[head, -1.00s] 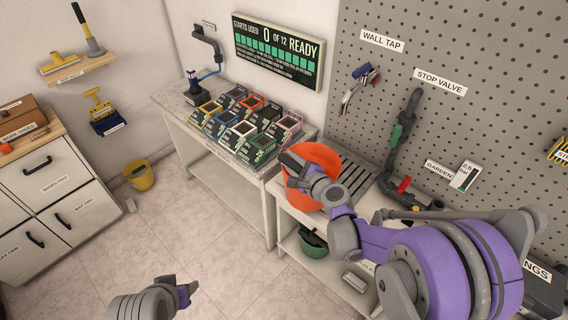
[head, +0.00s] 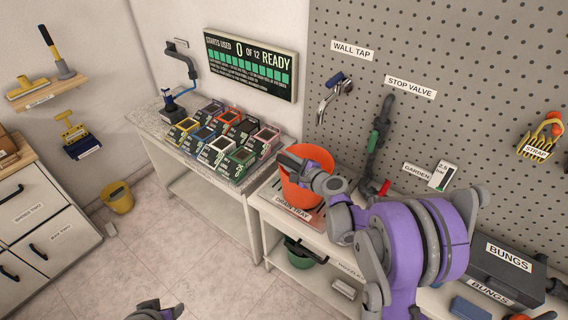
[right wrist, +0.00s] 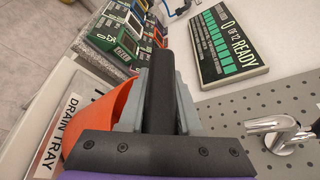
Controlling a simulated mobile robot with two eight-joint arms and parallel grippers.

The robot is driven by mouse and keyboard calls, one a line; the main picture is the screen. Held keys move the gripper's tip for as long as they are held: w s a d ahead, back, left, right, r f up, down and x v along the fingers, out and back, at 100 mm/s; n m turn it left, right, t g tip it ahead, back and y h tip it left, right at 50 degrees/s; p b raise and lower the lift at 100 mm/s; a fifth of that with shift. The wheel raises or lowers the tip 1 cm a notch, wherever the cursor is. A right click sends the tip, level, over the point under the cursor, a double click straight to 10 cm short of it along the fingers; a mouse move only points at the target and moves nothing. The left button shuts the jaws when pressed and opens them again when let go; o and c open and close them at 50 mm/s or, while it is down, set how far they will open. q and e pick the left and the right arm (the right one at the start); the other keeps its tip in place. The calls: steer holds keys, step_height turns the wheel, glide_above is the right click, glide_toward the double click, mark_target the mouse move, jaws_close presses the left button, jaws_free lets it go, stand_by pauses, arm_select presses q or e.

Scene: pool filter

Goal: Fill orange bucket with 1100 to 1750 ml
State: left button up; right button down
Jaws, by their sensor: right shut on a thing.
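The orange bucket (head: 308,170) is at the drain tray (head: 272,192), below and left of the wall tap (head: 335,95). I cannot tell whether it touches the tray. The right wrist view shows the closed fingers (right wrist: 160,85) and part of the orange wall. The inside of the bucket is mostly hidden by my arm. The stop valve (head: 378,145) is on the pegboard to the right. My left gripper (head: 168,312) is cut off at the bottom edge; its fingers are unclear.
Several coloured boxes (head: 215,143) fill the table left of the tray. A green bucket (head: 300,255) sits on the lower shelf. A yellow bucket (head: 117,197) stands on the floor. A dark bungs box (head: 500,275) is at the right. The floor in front is clear.

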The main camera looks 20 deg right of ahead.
steer(key=shift+w+d, duration=0.15)
steer(key=shift+f, duration=0.35)
stand_by(0.3)
steer(key=c, duration=0.5)
jaws_free()
